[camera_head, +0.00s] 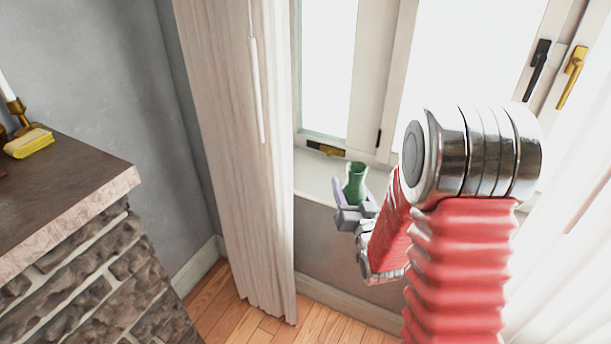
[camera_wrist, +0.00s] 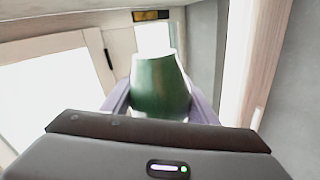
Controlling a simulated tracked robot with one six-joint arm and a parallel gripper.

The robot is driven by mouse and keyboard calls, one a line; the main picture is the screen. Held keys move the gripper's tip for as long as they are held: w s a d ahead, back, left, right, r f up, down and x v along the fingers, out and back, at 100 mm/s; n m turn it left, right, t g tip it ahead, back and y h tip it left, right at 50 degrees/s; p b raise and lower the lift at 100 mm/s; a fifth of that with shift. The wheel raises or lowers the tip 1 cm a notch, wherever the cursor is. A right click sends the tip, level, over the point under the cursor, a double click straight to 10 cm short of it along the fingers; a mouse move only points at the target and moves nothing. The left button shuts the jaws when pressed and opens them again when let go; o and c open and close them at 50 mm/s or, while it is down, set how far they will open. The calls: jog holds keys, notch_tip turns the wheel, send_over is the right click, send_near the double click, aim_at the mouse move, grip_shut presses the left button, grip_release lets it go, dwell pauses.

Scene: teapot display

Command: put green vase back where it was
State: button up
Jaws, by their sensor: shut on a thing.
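The green vase (camera_head: 356,184) is held upright in my gripper (camera_head: 352,204), close to the window sill (camera_head: 315,178). In the wrist view the vase (camera_wrist: 160,86) stands between the two purple fingers of my gripper (camera_wrist: 160,104), which are shut on it. The lower part of the vase is hidden by the gripper in both views. I cannot tell whether its base touches the sill.
Pale curtains (camera_head: 225,130) hang left of the sill. A window (camera_head: 345,60) with black and gold handles is behind. A stone-fronted mantel (camera_head: 75,180) with a yellow object (camera_head: 28,142) and a candlestick stands at far left.

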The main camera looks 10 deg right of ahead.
jog(key=shift+a, duration=0.2)
jog(key=w+a, duration=0.3)
jog(key=w, duration=1.1)
jog(key=w+a, duration=0.4)
jog(key=w, duration=1.1)
jog(key=shift+w+r, duration=0.15)
jog(key=shift+r, duration=0.05)
jog(key=shift+f, duration=3.1)
jog(key=shift+f, duration=1.9)
